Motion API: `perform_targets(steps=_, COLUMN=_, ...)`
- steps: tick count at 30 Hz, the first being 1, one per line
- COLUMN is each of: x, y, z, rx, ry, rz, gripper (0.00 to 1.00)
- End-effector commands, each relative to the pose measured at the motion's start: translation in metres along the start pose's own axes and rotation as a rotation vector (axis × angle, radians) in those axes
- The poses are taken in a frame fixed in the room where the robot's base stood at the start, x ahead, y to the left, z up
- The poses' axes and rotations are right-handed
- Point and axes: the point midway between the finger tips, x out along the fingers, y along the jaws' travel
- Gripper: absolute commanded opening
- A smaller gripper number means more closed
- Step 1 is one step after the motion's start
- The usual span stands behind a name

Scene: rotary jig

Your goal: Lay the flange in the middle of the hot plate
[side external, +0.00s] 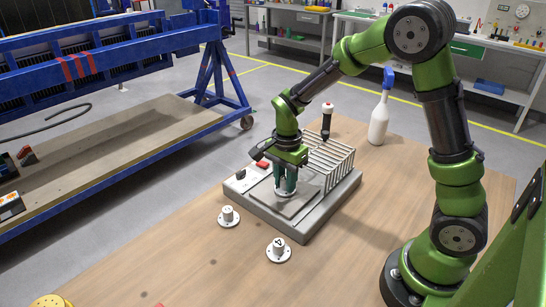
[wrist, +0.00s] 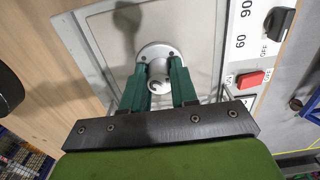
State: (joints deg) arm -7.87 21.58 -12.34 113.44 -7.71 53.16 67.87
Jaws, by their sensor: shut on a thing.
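My gripper (side external: 286,187) is shut on a white flange (side external: 284,194) over the hot plate (side external: 298,207), a grey square plate on a grey-based device. In the wrist view, my green fingers (wrist: 159,76) close on the flange's hub, and its round base with bolt holes (wrist: 153,50) shows beyond the fingertips. The pale plate (wrist: 98,22) surrounds it there. The flange is upright and low over the plate; I cannot tell whether it touches. The fingers hide part of the hub.
Two more white flanges, one at left (side external: 229,217) and one nearer the front (side external: 279,251), stand on the wooden table. A wire rack (side external: 332,163) adjoins the plate. The control panel has a red switch (wrist: 250,79) and black knob (wrist: 278,22). A spray bottle (side external: 379,120) stands behind.

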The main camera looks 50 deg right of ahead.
Motion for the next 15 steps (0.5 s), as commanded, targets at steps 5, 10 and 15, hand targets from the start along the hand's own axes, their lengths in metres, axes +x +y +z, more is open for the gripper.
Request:
perform_targets(steps=5, x=0.0004, y=0.0001, z=0.0, rx=0.0, ry=0.0, rz=0.0, gripper=0.0)
perform_targets(steps=10, x=0.0029, y=0.0001, z=0.0, rx=0.0, ry=0.0, rz=0.0, gripper=0.39)
perform_targets(steps=15, x=0.0028, y=0.0002, z=0.0, rx=0.0, ry=0.0, rz=0.0, gripper=0.53)
